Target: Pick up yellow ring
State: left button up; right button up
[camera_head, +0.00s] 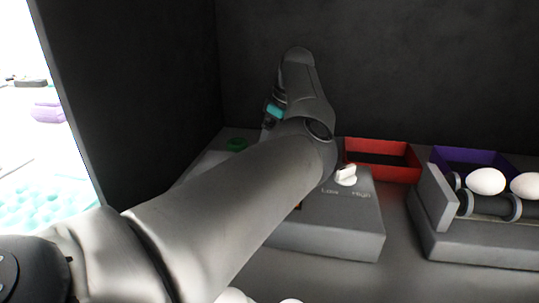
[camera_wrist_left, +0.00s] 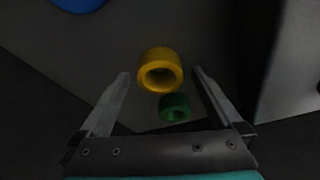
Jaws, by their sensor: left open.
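The yellow ring (camera_wrist_left: 160,69) shows in the left wrist view, just beyond and between the fingertips of my left gripper (camera_wrist_left: 160,78). The gripper is open and nothing is held in it. A green ring (camera_wrist_left: 175,107) lies nearer, also between the fingers in the picture. In the head view the green ring (camera_head: 237,144) sits on the grey box at the left, and my left arm hides the yellow ring and the gripper's fingers. My right gripper is in neither view.
A blue object (camera_wrist_left: 78,3) shows at the top of the wrist view. In the head view a white knob (camera_head: 346,175) marked Low and High, a red tray (camera_head: 414,163), a purple tray (camera_head: 437,155) and white eggs (camera_head: 486,181) stand to the right. Dark walls enclose the back and left.

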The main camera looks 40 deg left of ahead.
pick_arm(q)
jog(key=c, duration=1.4)
jog(key=shift+r, duration=0.1)
